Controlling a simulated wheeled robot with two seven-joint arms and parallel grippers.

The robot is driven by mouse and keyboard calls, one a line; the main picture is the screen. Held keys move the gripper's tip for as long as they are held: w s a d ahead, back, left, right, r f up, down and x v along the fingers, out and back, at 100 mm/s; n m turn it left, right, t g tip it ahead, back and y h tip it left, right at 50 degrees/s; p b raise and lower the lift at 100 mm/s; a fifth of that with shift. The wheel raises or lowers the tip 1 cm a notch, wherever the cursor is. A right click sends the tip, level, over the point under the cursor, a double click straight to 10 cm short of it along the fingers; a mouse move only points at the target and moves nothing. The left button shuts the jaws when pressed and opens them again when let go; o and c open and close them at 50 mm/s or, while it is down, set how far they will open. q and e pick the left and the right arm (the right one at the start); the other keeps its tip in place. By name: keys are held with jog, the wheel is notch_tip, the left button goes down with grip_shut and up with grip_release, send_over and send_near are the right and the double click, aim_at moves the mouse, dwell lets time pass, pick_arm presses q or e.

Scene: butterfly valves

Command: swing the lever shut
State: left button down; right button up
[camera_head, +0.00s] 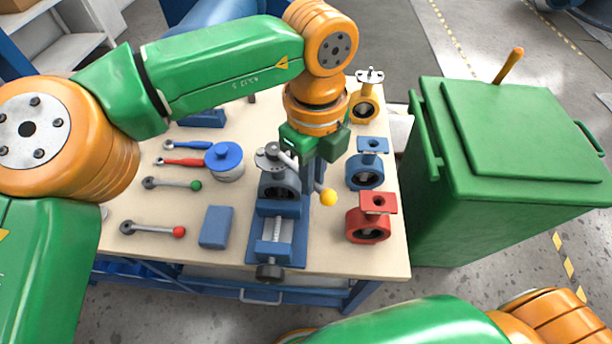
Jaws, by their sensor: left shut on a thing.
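A grey butterfly valve (281,183) sits clamped in a blue vise (268,241) at the front middle of the table. Its lever (319,187) runs from the top of the valve toward the lower right and ends in a yellow knob (327,197). My left gripper (314,165) reaches down from above and is shut on the lever, between the valve top and the knob. The gripper hides the middle of the lever. The lower right shows part of my right arm, but its gripper is out of view.
The wooden table (335,252) carries loose levers, a blue-lidded pot (225,160) and a blue block (216,227) on the left. A red valve (367,224), a blue valve (364,173) and a yellow valve (364,106) stand on the right. A green bin (470,170) stands beyond the right edge.

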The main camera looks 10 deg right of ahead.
pick_arm(q)
jog(key=d+n+p, duration=0.1)
jog(key=p, duration=0.1)
jog(key=w+n+p, duration=0.1)
jog(key=p, duration=0.2)
jog(key=w+d+n+p, duration=0.1)
jog(key=n+p, duration=0.1)
jog(key=p, duration=0.1)
jog(key=shift+w+d, duration=0.15)
jog(key=shift+d, duration=0.15)
jog(key=c, duration=0.8)
grip_release()
jog(key=shift+a, duration=0.1)
notch_tip(320, 180, up, 7)
jog(key=p, duration=0.6)
